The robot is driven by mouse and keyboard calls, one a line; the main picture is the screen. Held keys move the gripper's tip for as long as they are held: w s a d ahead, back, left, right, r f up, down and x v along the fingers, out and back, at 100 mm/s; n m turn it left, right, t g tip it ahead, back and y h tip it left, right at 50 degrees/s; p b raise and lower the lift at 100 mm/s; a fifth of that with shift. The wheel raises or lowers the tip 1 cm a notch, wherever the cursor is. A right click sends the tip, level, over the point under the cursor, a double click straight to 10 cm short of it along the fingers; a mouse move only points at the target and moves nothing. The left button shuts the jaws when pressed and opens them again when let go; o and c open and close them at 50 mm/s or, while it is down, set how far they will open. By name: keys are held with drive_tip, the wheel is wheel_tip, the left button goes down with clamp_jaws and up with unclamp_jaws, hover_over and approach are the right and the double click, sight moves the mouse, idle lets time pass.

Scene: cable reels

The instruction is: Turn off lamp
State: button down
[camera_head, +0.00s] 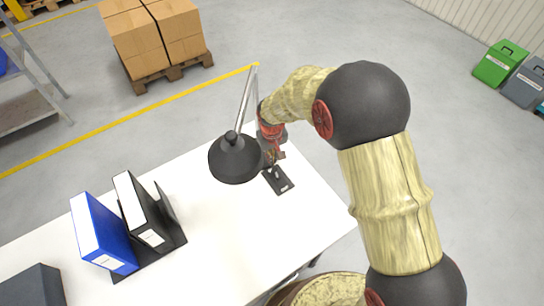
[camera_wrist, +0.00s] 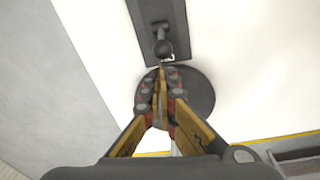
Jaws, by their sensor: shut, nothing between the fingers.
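The desk lamp has a black cone shade (camera_head: 235,158) and a thin silver arm (camera_head: 244,100), and stands near the table's far right edge. Its dark rectangular base plate (camera_head: 287,184) lies on the white tabletop and also fills the top of the wrist view (camera_wrist: 177,12). A small dark knob-like part (camera_wrist: 162,48) stands on the plate. My gripper (camera_wrist: 162,68) is shut and empty, its fingertips close to this part; contact cannot be told. The dark round shade (camera_wrist: 203,92) shows behind the fingers. In the head view my gripper (camera_head: 272,158) is partly hidden beside the shade. No glow is visible.
A blue binder (camera_head: 97,232) and a black binder (camera_head: 142,212) stand in a dark holder on the left of the white table (camera_head: 215,240). A dark box (camera_head: 32,288) sits at the front left. The table's middle is clear. Stacked cartons (camera_head: 155,38) stand on the floor beyond.

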drive_tip(key=shift+s+d+r+t+y+b, duration=0.5)
drive_tip(key=shift+t+y+b, duration=0.2)
drive_tip(key=shift+t, duration=0.2)
idle(0.5)
drive_tip(key=shift+s+r+t, duration=0.1)
drive_tip(key=shift+s+t, duration=0.15)
drive_tip(key=shift+t, duration=0.05)
drive_tip(key=shift+s+d+r, duration=0.4)
drive_tip(key=shift+s+d, duration=0.25)
drive_tip(key=shift+s, duration=0.1)
drive_tip(key=shift+r+y+p, duration=0.3)
drive_tip(key=shift+r+p, duration=0.3)
drive_tip(key=shift+r, duration=0.2)
drive_tip(key=shift+r, duration=0.1)
